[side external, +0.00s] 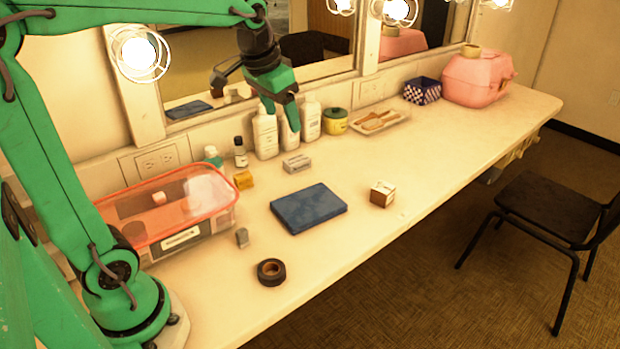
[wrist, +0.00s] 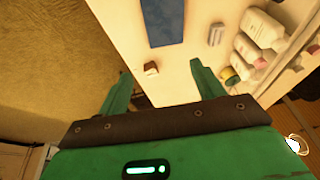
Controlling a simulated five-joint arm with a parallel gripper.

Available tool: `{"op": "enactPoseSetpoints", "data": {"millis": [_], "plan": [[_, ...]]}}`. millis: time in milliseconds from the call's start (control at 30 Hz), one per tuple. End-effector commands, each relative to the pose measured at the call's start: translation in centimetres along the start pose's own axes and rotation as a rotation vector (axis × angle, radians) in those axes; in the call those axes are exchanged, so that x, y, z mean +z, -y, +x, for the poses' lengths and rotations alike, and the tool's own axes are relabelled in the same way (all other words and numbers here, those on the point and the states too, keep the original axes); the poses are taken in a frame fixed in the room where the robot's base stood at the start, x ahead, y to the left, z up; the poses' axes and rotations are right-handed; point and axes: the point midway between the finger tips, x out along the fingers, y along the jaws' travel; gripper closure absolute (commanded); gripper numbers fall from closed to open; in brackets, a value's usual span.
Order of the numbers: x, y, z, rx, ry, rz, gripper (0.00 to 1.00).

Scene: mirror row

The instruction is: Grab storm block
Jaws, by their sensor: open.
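A small grey block (side external: 242,237) stands on the counter between the clear plastic bin and the blue book; its colour best fits the name storm, though no label is readable. It does not show in the wrist view. My gripper (side external: 281,114) is open and empty, high above the counter in front of the mirror, well apart from the grey block. In the wrist view the two green fingers of my gripper (wrist: 160,69) are spread, with the counter far below.
A blue book (side external: 308,208), a black tape roll (side external: 271,272), a wooden cube (side external: 382,194), a yellow block (side external: 243,180) and a pale box (side external: 297,163) lie around. A clear bin (side external: 170,220) stands left; white bottles (side external: 265,134) line the wall. The front counter is mostly clear.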

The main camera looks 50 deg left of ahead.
Motion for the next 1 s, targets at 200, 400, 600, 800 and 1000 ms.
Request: {"op": "enactPoseSetpoints", "data": {"millis": [200, 400, 600, 800, 1000], "plan": [[-4.0, 2.7, 2.4, -0.002, 0.053, 0.008, 0.33], [-7.0, 5.3, 5.2, 0.0, 0.097, 0.015, 0.33], [-9.5, 8.1, 8.6, 0.005, 0.14, 0.023, 0.33], [-11.2, 11.0, 12.5, 0.014, 0.183, 0.03, 0.33], [-12.2, 14.0, 16.8, 0.026, 0.225, 0.037, 0.33]]}}
